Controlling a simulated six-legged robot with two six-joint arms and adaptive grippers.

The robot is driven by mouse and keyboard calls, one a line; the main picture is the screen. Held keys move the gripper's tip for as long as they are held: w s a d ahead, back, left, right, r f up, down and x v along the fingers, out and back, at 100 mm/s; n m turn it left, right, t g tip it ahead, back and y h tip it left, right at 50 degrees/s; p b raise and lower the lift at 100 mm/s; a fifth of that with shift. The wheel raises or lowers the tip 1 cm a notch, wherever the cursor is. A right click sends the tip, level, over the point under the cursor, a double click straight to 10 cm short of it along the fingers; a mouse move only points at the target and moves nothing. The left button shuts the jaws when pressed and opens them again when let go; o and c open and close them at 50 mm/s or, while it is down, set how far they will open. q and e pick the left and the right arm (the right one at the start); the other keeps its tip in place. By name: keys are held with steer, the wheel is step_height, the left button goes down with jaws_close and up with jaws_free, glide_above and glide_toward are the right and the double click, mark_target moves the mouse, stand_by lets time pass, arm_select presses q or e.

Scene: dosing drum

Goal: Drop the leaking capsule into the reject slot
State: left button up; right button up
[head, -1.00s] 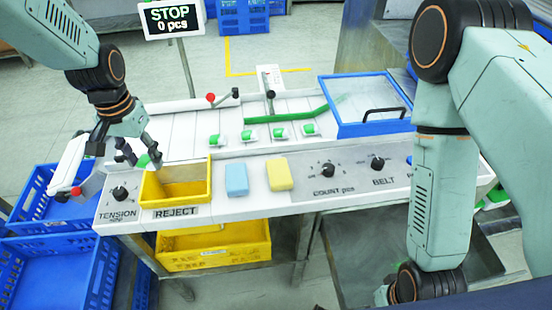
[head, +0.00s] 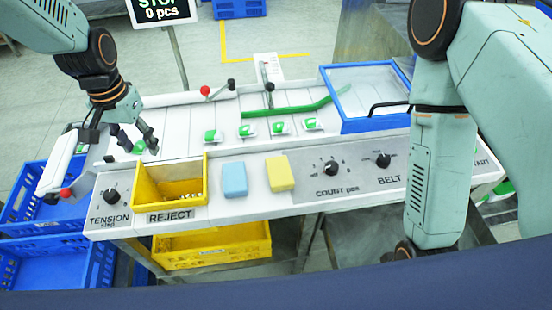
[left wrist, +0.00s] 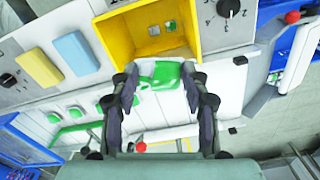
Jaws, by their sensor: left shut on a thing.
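My left gripper (head: 138,146) is shut on a green and white capsule (head: 139,148), just behind and left of the yellow reject bin (head: 205,180). In the left wrist view the capsule (left wrist: 160,75) sits between the two fingertips (left wrist: 160,82), close to the bin's rim (left wrist: 205,28). Small pale and green bits lie inside the bin. I cannot tell whether the capsule leaks. My right arm is in the head view at the right, but its gripper is out of view.
Several green and white capsules (head: 278,128) stand on the belt. A blue sponge (head: 235,179) and a yellow sponge (head: 279,173) lie right of the bin. A blue-rimmed tray (head: 345,128) is at the back right. A red-knobbed lever (head: 66,193) is left of the bin.

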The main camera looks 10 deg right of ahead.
arm_select(q)
steer(key=shift+s+a+f+b, duration=0.15)
steer(key=shift+f+b, duration=0.2)
steer(key=shift+f, duration=0.25)
step_height(320, 180, down, 4)
steer(key=b, duration=0.3)
steer(key=shift+b, duration=0.3)
steer(key=o, duration=0.6)
steer(key=shift+w+d, duration=0.3)
steer(key=shift+d, duration=0.05)
steer(key=shift+o, duration=1.2)
steer(key=shift+r, duration=0.55)
steer(key=r, duration=0.9)
steer(key=shift+s+a+r, duration=0.2)
steer(key=shift+s, duration=0.1)
steer(key=shift+w+r, duration=0.15)
steer(key=shift+r, duration=0.6)
steer(key=shift+r, duration=0.1)
